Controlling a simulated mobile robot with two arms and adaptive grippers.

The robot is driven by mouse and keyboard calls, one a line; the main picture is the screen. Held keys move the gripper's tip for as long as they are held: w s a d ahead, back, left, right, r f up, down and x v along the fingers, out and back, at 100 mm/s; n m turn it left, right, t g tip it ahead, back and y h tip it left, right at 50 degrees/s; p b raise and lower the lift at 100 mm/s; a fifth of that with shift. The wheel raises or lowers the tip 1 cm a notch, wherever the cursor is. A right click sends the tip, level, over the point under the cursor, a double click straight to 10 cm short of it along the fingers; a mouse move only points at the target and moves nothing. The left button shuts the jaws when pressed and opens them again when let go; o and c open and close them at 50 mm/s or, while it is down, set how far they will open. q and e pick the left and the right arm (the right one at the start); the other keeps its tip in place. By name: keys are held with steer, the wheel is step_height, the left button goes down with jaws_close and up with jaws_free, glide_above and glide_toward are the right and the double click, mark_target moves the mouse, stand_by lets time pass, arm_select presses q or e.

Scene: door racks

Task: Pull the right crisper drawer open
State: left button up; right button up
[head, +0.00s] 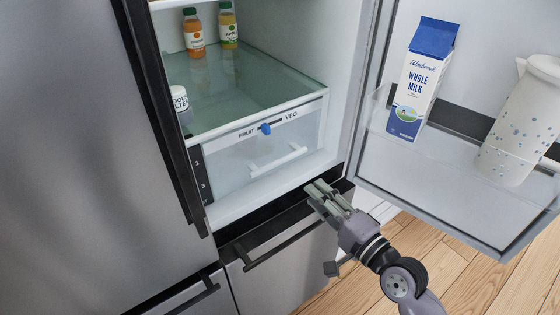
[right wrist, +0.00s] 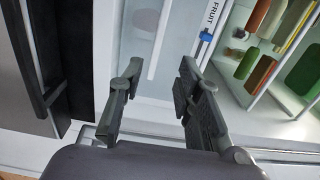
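The crisper drawer (head: 237,173) sits shut under a glass shelf in the fridge. Its front is clear and pale, with a white bar handle (head: 277,160). Above it is a FRUIT/VEG strip with a blue slider (head: 265,129). I make out only one drawer front. My right gripper (head: 316,188) is in front of the fridge's lower lip, below and right of the handle, apart from it. In the right wrist view its fingers (right wrist: 160,78) are open and empty, with the drawer front and a pale bar, apparently the handle (right wrist: 160,40), beyond. My left gripper is out of view.
The open fridge door at right holds a milk carton (head: 422,80) and a white pitcher (head: 520,120) in its bin. Bottles (head: 193,32) and a white jar (head: 179,98) stand on the glass shelf (head: 250,85). A lower drawer handle (head: 280,246) is below. Wooden floor shows at lower right.

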mark_target(281, 163)
steer(key=x, duration=1.4)
steer(key=shift+w+a+f+p, duration=0.1)
steer(key=shift+w+a+p, duration=0.1)
steer(key=shift+w+p, duration=0.15)
steer(key=shift+c, duration=0.4)
